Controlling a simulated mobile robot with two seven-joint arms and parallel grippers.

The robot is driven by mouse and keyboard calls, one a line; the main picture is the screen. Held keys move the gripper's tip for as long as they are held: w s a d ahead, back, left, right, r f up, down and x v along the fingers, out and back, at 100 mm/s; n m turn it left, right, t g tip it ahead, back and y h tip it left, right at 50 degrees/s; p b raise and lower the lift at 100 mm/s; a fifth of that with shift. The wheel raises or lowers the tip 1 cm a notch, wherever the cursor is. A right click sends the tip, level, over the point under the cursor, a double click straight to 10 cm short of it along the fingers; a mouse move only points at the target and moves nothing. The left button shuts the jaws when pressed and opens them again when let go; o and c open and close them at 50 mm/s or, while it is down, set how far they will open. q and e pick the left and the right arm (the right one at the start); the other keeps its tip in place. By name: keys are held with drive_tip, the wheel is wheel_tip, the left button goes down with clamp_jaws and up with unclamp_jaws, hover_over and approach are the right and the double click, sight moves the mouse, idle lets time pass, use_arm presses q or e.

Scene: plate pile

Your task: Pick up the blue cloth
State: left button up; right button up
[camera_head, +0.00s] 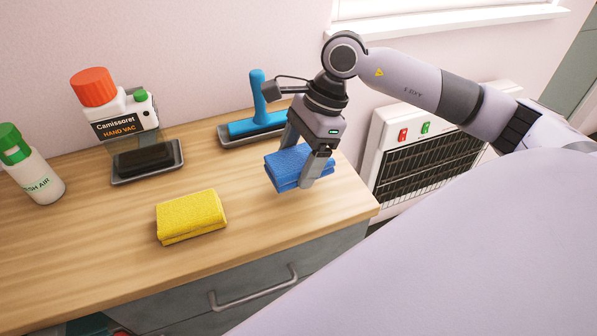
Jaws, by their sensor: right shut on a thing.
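The blue cloth (285,170) is a folded, thick blue pad near the right end of the wooden counter. My right gripper (304,181) reaches down from the upper right and is shut on the blue cloth, with one finger on its near right side and the other partly hidden behind it. I cannot tell whether the cloth still touches the counter. A folded yellow cloth (191,215) lies on the counter to the left. My left gripper is not in view.
A blue squeegee-like tool (259,105) on a dark tray stands just behind my gripper. A hand vac (118,112) on a tray and a white spray bottle (32,168) stand at the left. A white heater (433,150) is right of the counter (110,235).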

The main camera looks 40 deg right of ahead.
sight(298, 157)
wheel_tip(298, 157, up, 16)
drive_tip(key=shift+f, duration=0.1)
